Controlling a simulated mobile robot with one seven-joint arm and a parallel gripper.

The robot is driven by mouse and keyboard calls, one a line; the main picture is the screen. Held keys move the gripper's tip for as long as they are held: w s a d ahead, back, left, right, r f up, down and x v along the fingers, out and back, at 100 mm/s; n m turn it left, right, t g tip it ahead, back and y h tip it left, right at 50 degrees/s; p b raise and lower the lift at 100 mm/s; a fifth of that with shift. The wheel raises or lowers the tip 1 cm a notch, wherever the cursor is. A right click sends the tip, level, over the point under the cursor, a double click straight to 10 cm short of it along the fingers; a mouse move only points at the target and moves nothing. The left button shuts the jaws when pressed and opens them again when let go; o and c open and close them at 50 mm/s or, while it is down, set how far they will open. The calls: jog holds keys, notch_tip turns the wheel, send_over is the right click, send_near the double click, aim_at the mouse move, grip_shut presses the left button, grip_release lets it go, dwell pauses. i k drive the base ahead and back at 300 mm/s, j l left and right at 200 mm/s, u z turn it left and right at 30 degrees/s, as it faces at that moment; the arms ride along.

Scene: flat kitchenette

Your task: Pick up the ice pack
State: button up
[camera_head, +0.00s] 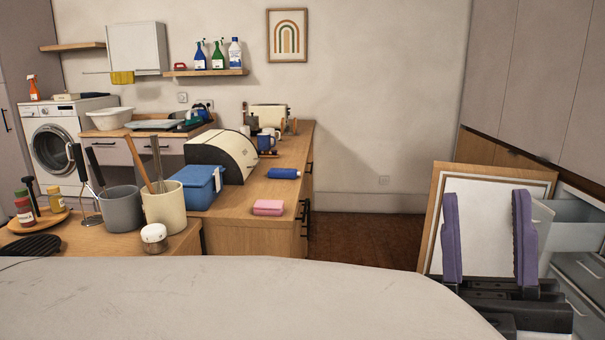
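Two small things on the wooden counter (232,220) could be the ice pack, and I cannot tell which. One is a flat pink block (268,207) near the counter's front right corner. The other is a rounded blue piece (284,173) lying farther back, near the right edge. My gripper (487,240), with two purple fingers, is upright at the lower right. Its fingers are wide apart with nothing between them. It is well to the right of both things and apart from them.
A blue box (200,187) and a bread bin (222,154) stand left of these things. Utensil crocks (166,207) stand nearer. A framed board (435,215) and an open drawer (575,212) are behind my gripper. Brown floor (365,240) shows clear right of the counter.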

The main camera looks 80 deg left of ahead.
aim_at(274, 173)
jog(key=u, duration=2.7)
jog(key=i+l+u, duration=0.1)
jog(key=u, duration=0.65)
jog(key=i+l+u, duration=0.1)
jog(key=l+u, duration=0.2)
jog(key=l, duration=0.15)
jog(key=i+l+u, duration=0.1)
jog(key=l+u, duration=0.2)
jog(key=l, duration=0.2)
jog(key=l+u, duration=0.3)
jog(key=l, duration=0.7)
jog(key=l+u, duration=0.15)
jog(key=l, duration=1.9)
jog(key=k, duration=0.05)
